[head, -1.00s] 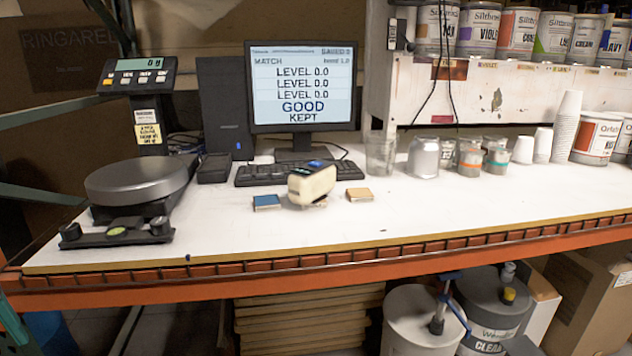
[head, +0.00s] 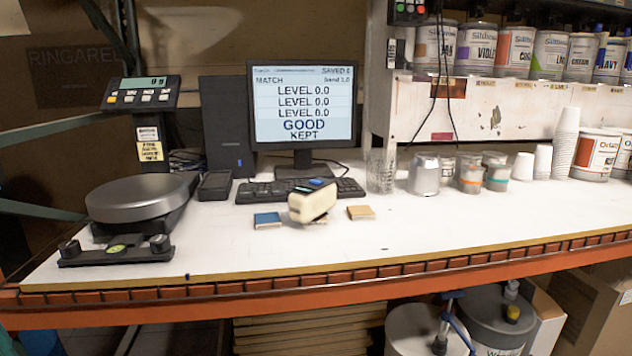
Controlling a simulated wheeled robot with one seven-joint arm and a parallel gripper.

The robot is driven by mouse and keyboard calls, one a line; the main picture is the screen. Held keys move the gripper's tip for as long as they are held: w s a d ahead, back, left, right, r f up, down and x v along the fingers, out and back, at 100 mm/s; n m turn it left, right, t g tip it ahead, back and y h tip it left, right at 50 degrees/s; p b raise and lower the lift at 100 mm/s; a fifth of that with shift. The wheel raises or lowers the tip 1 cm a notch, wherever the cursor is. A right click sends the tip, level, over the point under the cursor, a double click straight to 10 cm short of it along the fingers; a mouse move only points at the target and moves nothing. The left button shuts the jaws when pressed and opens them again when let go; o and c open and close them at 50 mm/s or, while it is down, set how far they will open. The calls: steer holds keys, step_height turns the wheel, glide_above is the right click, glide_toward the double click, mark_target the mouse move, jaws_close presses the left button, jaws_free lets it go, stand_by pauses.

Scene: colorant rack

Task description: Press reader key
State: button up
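The reader (head: 312,203) is a small cream block-shaped device with a dark panel and a blue patch on top. It stands on the white bench in front of the keyboard. Its separate keys are too small to tell apart. A blue tile (head: 267,220) lies to its left and a tan tile (head: 361,212) to its right, both apart from it. The monitor (head: 303,105) behind shows MATCH, three lines of LEVEL 0.0, GOOD and KEPT. My gripper is not in view.
A scale with a round grey plate (head: 140,197) stands at the left. A glass (head: 381,170), a metal can (head: 424,174) and several small cups stand right of the keyboard (head: 300,190). The front of the white bench (head: 400,228) is clear.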

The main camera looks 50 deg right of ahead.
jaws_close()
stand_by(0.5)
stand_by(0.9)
